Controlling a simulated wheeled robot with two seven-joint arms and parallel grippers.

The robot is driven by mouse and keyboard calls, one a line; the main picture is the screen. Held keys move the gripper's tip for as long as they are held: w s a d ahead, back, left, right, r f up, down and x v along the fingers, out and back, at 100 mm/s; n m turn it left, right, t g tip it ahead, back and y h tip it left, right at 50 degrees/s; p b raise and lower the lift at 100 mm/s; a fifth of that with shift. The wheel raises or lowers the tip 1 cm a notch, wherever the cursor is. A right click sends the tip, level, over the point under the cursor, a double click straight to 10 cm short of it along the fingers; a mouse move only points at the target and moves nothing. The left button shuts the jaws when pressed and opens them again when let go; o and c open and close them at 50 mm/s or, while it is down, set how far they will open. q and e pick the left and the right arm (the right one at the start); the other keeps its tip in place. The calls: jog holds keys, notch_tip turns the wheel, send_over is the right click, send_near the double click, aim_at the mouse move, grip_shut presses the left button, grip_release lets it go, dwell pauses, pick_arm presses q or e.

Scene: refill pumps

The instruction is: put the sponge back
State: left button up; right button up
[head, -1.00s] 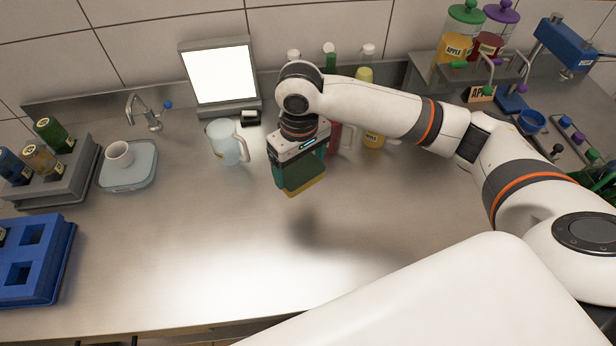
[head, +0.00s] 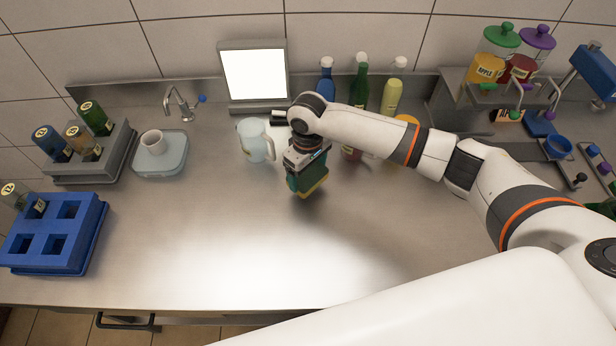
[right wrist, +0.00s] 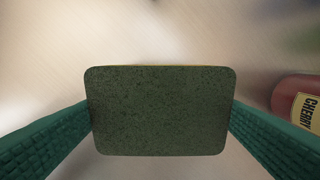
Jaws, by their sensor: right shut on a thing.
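The sponge (right wrist: 160,110) has a dark green face and a yellow side. In the right wrist view it sits between the two green fingers of my right gripper (right wrist: 160,125), which is shut on it. In the head view my right gripper (head: 308,178) points down over the middle of the counter, and the sponge's yellow edge (head: 314,188) shows at its tip. It appears to be held above the counter, clear of the steel. My left gripper is not in view.
A clear pitcher (head: 252,142) stands just left of my right gripper. Bottles (head: 391,96) stand along the back wall. A blue rack (head: 88,238) and a grey bottle rack (head: 115,155) are at left, beside a pale tray (head: 172,160) with a cup. The front middle counter (head: 220,240) is clear.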

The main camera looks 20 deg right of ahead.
aim_at(308, 174)
jog(key=shift+f+p, duration=0.3)
jog(key=shift+f, duration=1.5)
jog(key=o, duration=0.8)
jog(key=shift+f, duration=0.15)
notch_tip(308, 174, up, 12)
jog(key=shift+r+b, duration=0.2)
jog(key=shift+b, duration=0.75)
